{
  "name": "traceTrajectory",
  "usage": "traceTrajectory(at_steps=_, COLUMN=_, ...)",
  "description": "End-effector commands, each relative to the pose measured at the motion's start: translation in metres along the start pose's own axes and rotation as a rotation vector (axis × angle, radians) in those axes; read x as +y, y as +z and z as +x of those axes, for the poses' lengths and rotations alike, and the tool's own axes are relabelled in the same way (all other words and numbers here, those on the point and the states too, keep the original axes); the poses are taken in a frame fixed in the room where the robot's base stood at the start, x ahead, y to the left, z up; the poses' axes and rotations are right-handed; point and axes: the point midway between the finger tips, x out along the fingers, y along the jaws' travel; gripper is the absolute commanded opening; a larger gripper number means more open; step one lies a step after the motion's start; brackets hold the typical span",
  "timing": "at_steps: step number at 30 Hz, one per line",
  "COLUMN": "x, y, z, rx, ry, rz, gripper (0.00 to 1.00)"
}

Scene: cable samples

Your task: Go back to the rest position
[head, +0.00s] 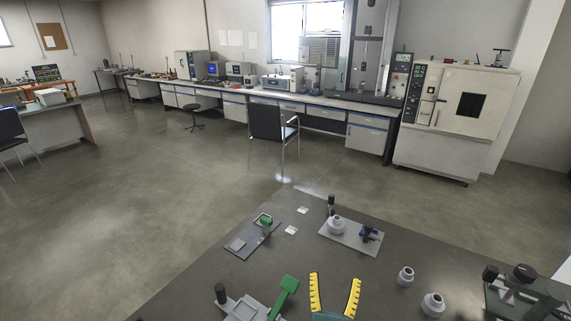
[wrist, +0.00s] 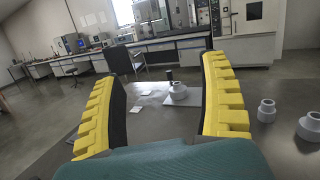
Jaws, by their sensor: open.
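My gripper (head: 334,293) shows at the bottom of the head view, with two yellow ribbed fingers spread apart. In the wrist view my gripper (wrist: 160,100) is open, and nothing is between its fingers. It is over the near part of the dark table (head: 185,275), pointing toward the room. No held object shows in either view. The rest of the arm is out of sight.
A grey plate (head: 340,240) with a white fitting and a blue clamp stands ahead. Another plate (head: 240,245) with a green part lies left of it. A green-handled device (head: 285,290) is close on the left. White fittings (head: 406,276) and a dark green device (head: 520,295) are right.

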Motion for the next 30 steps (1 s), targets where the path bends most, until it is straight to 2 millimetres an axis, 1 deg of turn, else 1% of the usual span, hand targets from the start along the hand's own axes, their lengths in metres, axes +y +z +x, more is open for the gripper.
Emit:
traceTrajectory(at_steps=1, x=0.011, y=0.028, z=0.009, rx=-0.065, ry=0.029, rz=-0.041, gripper=0.77)
traceTrajectory(at_steps=2, x=0.017, y=0.044, z=0.013, rx=-0.105, ry=0.049, rz=-0.081, gripper=0.77)
traceTrajectory(at_steps=3, x=0.025, y=0.067, z=0.017, rx=-0.159, ry=0.073, rz=-0.147, gripper=0.77)
traceTrajectory(at_steps=5, x=0.039, y=0.106, z=0.020, rx=-0.249, ry=0.108, rz=-0.268, gripper=0.77)
traceTrajectory(at_steps=6, x=0.048, y=0.132, z=0.019, rx=-0.311, ry=0.125, rz=-0.368, gripper=0.77)
traceTrajectory(at_steps=7, x=0.055, y=0.152, z=0.017, rx=-0.359, ry=0.135, rz=-0.452, gripper=0.77)
traceTrajectory(at_steps=8, x=0.062, y=0.172, z=0.014, rx=-0.408, ry=0.141, rz=-0.542, gripper=0.77)
traceTrajectory(at_steps=9, x=0.069, y=0.198, z=0.007, rx=-0.469, ry=0.141, rz=-0.673, gripper=0.77)
traceTrajectory(at_steps=11, x=0.079, y=0.233, z=-0.005, rx=-0.554, ry=0.126, rz=-0.882, gripper=0.77)
traceTrajectory(at_steps=12, x=0.082, y=0.254, z=-0.015, rx=-0.603, ry=0.103, rz=-1.029, gripper=0.77)
traceTrajectory(at_steps=14, x=0.084, y=0.282, z=-0.032, rx=-0.659, ry=0.053, rz=-1.254, gripper=0.77)
traceTrajectory(at_steps=15, x=0.083, y=0.298, z=-0.043, rx=-0.683, ry=0.014, rz=-1.402, gripper=0.77)
traceTrajectory(at_steps=18, x=0.073, y=0.326, z=-0.069, rx=-0.696, ry=-0.097, rz=-1.747, gripper=0.77)
traceTrajectory(at_steps=20, x=0.063, y=0.338, z=-0.084, rx=-0.676, ry=-0.163, rz=-1.936, gripper=0.77)
traceTrajectory(at_steps=21, x=0.055, y=0.344, z=-0.093, rx=-0.651, ry=-0.202, rz=-2.058, gripper=0.77)
traceTrajectory(at_steps=23, x=0.041, y=0.351, z=-0.107, rx=-0.599, ry=-0.261, rz=-2.237, gripper=0.77)
traceTrajectory(at_steps=27, x=0.003, y=0.354, z=-0.138, rx=-0.407, ry=-0.341, rz=-2.660, gripper=0.77)
traceTrajectory(at_steps=28, x=-0.004, y=0.353, z=-0.142, rx=-0.365, ry=-0.345, rz=-2.741, gripper=0.77)
traceTrajectory(at_steps=29, x=-0.009, y=0.348, z=-0.142, rx=-0.329, ry=-0.329, rz=-2.821, gripper=0.77)
traceTrajectory(at_steps=30, x=-0.011, y=0.339, z=-0.139, rx=-0.297, ry=-0.290, rz=-2.923, gripper=0.77)
